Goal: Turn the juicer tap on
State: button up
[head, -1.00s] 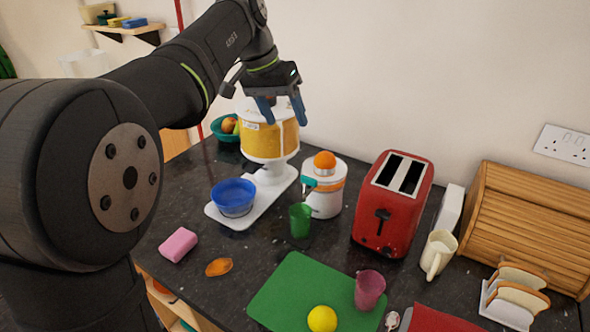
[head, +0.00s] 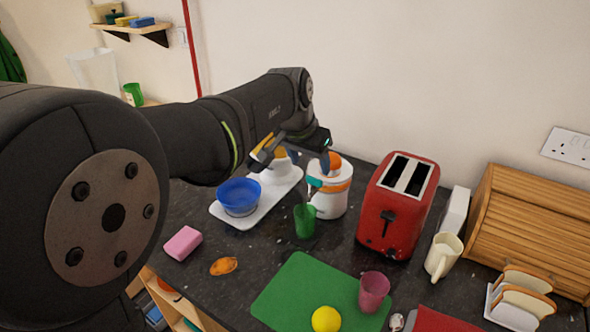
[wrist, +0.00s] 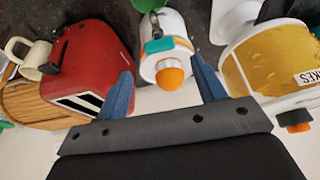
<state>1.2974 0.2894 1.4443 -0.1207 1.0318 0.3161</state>
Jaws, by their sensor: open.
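The juicer (head: 330,197) is white with an orange band and stands on the dark counter, an orange fruit on its top. Its teal tap (head: 314,182) sticks out at the front left, and a green cup (head: 304,222) stands just below and in front of it. My gripper (head: 297,162) is open and empty, above and behind the juicer's left side. In the wrist view, the juicer (wrist: 171,22) lies between the blue fingers, with the tap (wrist: 159,45) facing up in the picture. I see no contact with the tap.
The red toaster (head: 397,208) stands close right of the juicer. The cereal dispenser (wrist: 270,60) is on the left, mostly hidden behind my arm in the head view; its white base holds a blue bowl (head: 239,197). A green mat (head: 310,290) lies in front.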

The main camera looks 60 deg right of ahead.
aim_at(314, 178)
jog(key=x, duration=0.6)
jog(key=shift+d+f, duration=0.15)
jog(key=shift+c, duration=0.2)
jog(key=c, duration=0.9)
